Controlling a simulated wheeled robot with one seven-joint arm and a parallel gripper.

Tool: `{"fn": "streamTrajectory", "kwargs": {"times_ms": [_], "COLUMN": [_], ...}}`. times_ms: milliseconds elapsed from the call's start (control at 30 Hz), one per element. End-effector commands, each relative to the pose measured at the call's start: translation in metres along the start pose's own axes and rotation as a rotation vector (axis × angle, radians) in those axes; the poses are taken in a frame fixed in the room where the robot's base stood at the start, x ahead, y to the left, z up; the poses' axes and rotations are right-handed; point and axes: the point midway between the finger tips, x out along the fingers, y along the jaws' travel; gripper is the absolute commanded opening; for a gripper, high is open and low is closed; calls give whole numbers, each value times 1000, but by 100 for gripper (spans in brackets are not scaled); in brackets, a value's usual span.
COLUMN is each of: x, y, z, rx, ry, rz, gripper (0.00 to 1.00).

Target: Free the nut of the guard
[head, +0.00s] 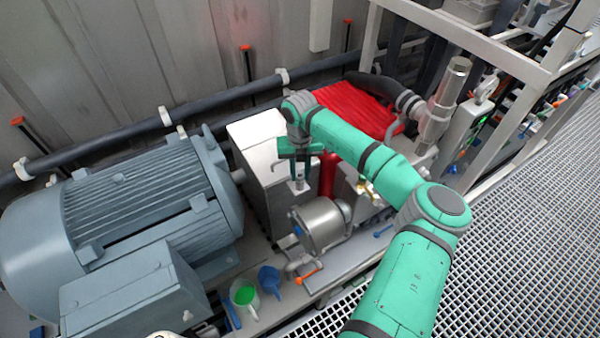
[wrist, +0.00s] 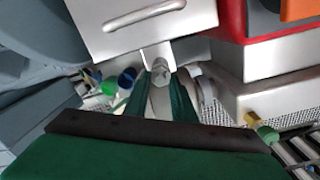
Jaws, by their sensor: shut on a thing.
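The guard is a pale metal box (head: 262,150) between the grey motor and the pump. In the wrist view the guard (wrist: 150,22) fills the top middle, with a long raised handle or slot on its face. A small tab sticks out from its near edge, and the grey nut (wrist: 160,67) sits there between my fingertips. My gripper (head: 298,180) points down beside the guard's right side. In the wrist view my gripper (wrist: 160,84) has its two green fingers closed in on the nut. The fingers partly hide the nut's lower part.
The large motor (head: 130,205) stands left of the guard. A round metal vessel (head: 320,224) lies just below my gripper. A red block (head: 360,105) is behind my arm. A green-filled cup (head: 244,296) and a blue cup (head: 270,280) stand low in front. Grating floor (head: 520,240) lies right.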

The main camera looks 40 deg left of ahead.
Motion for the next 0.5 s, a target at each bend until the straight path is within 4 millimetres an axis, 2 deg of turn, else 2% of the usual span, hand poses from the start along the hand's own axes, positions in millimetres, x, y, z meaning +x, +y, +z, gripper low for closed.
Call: {"fn": "streamTrajectory", "kwargs": {"times_ms": [500], "x": [-3], "y": [-5], "z": [4], "rx": [-463], "ry": [-9], "rz": [-7], "gripper": [1]}}
